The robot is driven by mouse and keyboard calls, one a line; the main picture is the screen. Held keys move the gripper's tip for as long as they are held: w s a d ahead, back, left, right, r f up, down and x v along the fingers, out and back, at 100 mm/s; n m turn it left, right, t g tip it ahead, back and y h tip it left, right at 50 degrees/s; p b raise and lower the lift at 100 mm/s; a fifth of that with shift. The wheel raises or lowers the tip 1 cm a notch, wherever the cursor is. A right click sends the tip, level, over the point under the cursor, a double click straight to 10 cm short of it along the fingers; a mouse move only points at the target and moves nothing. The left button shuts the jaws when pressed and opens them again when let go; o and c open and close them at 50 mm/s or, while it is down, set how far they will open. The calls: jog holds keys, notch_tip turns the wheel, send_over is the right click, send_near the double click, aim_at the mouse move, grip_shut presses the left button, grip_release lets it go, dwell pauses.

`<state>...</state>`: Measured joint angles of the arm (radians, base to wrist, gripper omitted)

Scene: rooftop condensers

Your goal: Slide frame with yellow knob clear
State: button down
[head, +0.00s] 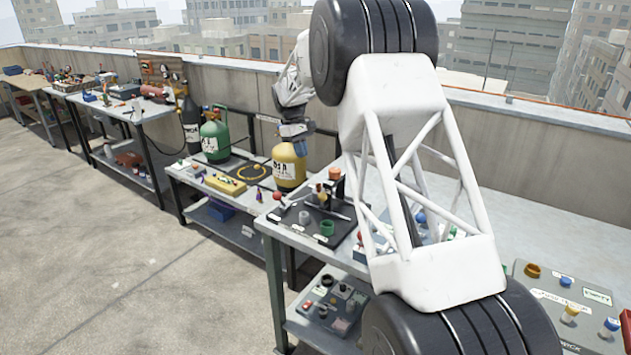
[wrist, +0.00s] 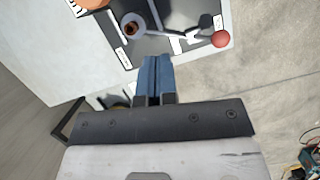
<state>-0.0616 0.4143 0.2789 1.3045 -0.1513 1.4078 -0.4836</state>
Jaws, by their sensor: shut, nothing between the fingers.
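My gripper (head: 301,150) hangs beside the yellow gas cylinder in the head view, above the benches. In the wrist view its blue fingers (wrist: 153,62) are together with nothing between them, pointing toward a dark board (wrist: 118,18). In the head view this dark board (head: 345,238) lies on the near bench. A small yellowish-tan knob (head: 321,190) stands at the board's back; I cannot tell whether it belongs to a frame. A red ball (wrist: 221,39) sits at the end of a pale bar in the wrist view. My arm hides part of the bench.
A yellow gas cylinder (head: 288,166) and a green one (head: 214,135) stand on the bench to the left. A green cup (head: 327,229) and a grey cup (head: 304,217) are on the board. A grey panel with knobs (head: 533,308) lies at right. A parapet runs behind.

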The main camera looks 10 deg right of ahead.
aim_at(327, 196)
dwell(0.4)
jog(key=s+d+f, duration=0.3)
jog(key=s+f, duration=0.2)
jog(key=f, duration=0.5)
jog(key=shift+s+d, duration=0.35)
jog(key=shift+f, duration=0.1)
jog(key=shift+s+d, duration=0.1)
jog(key=shift+s+d+f, duration=0.1)
jog(key=shift+s+d, duration=1.5)
jog(key=shift+s, duration=0.05)
